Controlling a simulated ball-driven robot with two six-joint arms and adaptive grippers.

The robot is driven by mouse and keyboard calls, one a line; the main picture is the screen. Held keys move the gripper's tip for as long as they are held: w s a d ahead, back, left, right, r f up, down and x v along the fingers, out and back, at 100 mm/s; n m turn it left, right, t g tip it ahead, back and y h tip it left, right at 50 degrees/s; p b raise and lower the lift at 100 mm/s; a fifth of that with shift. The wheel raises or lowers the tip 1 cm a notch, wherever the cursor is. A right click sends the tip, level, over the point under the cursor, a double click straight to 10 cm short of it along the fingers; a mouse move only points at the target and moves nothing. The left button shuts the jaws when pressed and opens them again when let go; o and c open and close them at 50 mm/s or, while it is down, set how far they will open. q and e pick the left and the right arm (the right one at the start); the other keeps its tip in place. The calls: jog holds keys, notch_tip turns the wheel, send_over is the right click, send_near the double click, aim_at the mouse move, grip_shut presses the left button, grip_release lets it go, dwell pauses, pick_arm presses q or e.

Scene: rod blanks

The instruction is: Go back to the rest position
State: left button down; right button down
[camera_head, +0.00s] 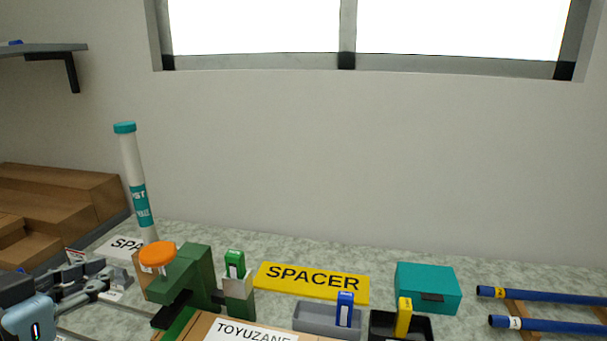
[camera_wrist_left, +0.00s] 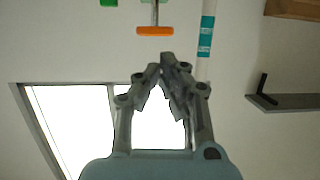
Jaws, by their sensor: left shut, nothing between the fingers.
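My left gripper (camera_head: 112,278) is at the lower left in the head view, low over the bench beside the green clamp (camera_head: 190,283). Its fingers are closed together with nothing between them. In the left wrist view the closed fingertips (camera_wrist_left: 165,66) meet at the middle, and the picture is upside down, with the window below. The orange clamp knob (camera_wrist_left: 155,31) shows just beyond the fingertips, apart from them. My right gripper is not in view.
A tall white tube with teal cap (camera_head: 132,180) stands behind the clamp. Right of it are a yellow SPACER sign (camera_head: 312,281), a grey tray (camera_head: 312,319), a black tray (camera_head: 386,328), a teal box (camera_head: 427,287) and blue rods (camera_head: 550,296). Brown boxes (camera_head: 75,190) stand left.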

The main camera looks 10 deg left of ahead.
pick_arm(q)
jog(key=s+d+f+g+y, duration=0.1)
jog(key=s+d+f+g, duration=0.25)
jog(key=s+g, duration=0.35)
jog(key=s+d+f+g, duration=0.2)
jog(key=s+f+g, duration=0.25)
jog(key=s, duration=0.45)
jog(key=s+a+f+b, duration=0.1)
jog(key=f+b, duration=0.1)
jog(key=f, duration=1)
jog(key=s+a+f+g+b, duration=0.1)
jog(key=f+b, duration=0.2)
jog(key=f, duration=0.9)
jog(key=s+a+f+b, duration=0.1)
jog(key=f+b, duration=0.1)
jog(key=f, duration=1)
jog(key=s+f+g+b, duration=0.1)
jog(key=s+f+b, duration=0.3)
jog(key=s+f, duration=1.3)
jog(key=shift+s+a+f+b, duration=0.2)
jog(key=shift+a+f+b, duration=0.15)
jog(key=shift+f, duration=0.35)
jog(key=shift+g, duration=0.25)
